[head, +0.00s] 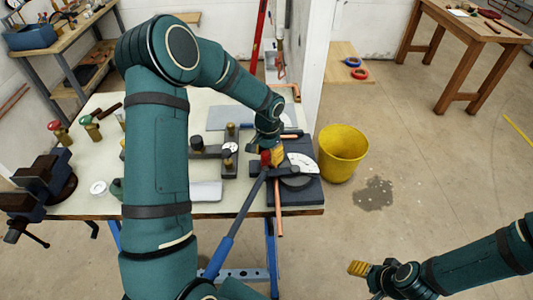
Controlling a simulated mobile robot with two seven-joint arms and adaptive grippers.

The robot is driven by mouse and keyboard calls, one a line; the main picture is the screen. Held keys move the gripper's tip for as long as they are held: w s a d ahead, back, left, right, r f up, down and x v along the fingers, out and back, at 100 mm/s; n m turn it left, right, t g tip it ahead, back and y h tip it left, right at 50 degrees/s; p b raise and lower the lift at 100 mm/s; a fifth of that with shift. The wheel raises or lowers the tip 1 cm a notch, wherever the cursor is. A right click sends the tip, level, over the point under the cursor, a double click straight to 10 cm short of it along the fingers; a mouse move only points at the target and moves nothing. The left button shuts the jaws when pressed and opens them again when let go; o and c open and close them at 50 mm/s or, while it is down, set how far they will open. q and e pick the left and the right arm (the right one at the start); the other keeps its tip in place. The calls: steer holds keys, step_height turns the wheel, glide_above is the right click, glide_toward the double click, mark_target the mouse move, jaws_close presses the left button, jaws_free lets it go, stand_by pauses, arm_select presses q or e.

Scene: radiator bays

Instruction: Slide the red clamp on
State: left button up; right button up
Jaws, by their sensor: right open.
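My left gripper (276,157) is over the right part of the workbench, its yellow fingers at the upper end of a long blue-handled lever (236,215). A small red piece (265,158) shows right beside these fingers; I cannot tell whether it is the red clamp or whether it is gripped. A copper pipe (279,212) runs through a dark bending fixture with a white dial (302,163) and sticks out over the bench's front edge. My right gripper (359,268) is open and empty, low over the floor at the lower right, away from the bench.
The cream workbench (90,165) carries a dark vise (45,185), small gas-valve-like items and a flat pad. A yellow bucket (343,155) stands right of it near a wet patch (374,194).

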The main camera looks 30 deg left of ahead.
mark_target(268, 153)
arm_select(q)
steer(key=shift+a, duration=0.1)
steer(key=shift+s+r, duration=0.1)
steer(key=shift+r, duration=0.05)
step_height(268, 153, up, 12)
stand_by(0.4)
steer(key=shift+f, duration=0.2)
